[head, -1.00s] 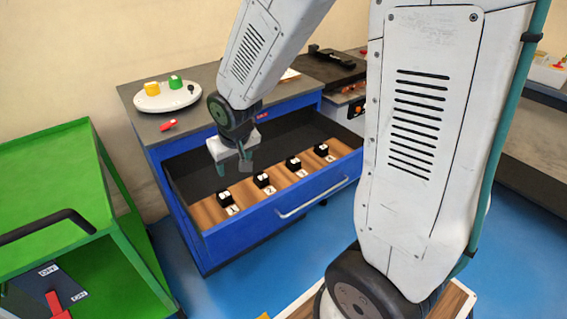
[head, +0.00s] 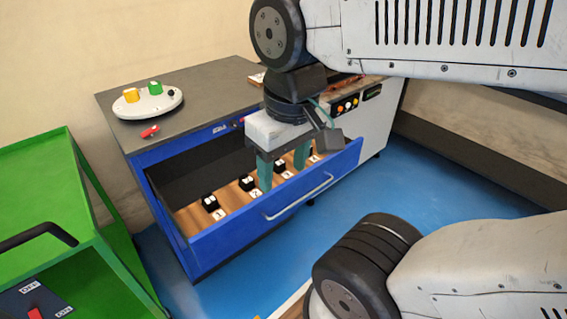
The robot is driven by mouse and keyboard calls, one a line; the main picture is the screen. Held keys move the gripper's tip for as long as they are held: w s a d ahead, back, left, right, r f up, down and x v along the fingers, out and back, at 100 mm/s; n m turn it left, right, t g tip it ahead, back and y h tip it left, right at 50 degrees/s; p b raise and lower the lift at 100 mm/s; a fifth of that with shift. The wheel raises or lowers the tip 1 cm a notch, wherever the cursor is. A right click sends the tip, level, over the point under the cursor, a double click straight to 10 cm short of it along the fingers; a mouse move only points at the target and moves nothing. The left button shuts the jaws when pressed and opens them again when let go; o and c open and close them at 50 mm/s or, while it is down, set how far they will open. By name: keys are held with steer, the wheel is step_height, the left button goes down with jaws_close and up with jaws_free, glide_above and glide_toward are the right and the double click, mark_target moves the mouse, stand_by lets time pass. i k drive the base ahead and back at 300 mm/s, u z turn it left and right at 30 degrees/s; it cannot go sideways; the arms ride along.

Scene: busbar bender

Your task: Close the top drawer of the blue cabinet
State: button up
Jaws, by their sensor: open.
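The blue cabinet (head: 160,190) stands in the middle with a dark grey top. Its top drawer (head: 225,236) is pulled out, with a silver bar handle (head: 300,197) on its blue front. Inside, several black blocks (head: 248,183) sit in a row on a wooden base, each by a white numbered label. My gripper (head: 284,172) points down over the right half of the drawer, close to the front panel. My gripper and arm hide part of the drawer's right side.
On the cabinet top are a white round plate (head: 147,101) with yellow and green pieces, and a red object (head: 150,131). A green cart (head: 50,190) stands at the left. A grey machine with buttons (head: 345,105) is at the right.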

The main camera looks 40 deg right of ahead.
mark_target(241, 216)
steer(key=z, duration=0.5)
steer(key=k, duration=1)
steer(key=u, duration=0.6)
steer(key=i, duration=1.3)
steer(key=z, duration=0.3)
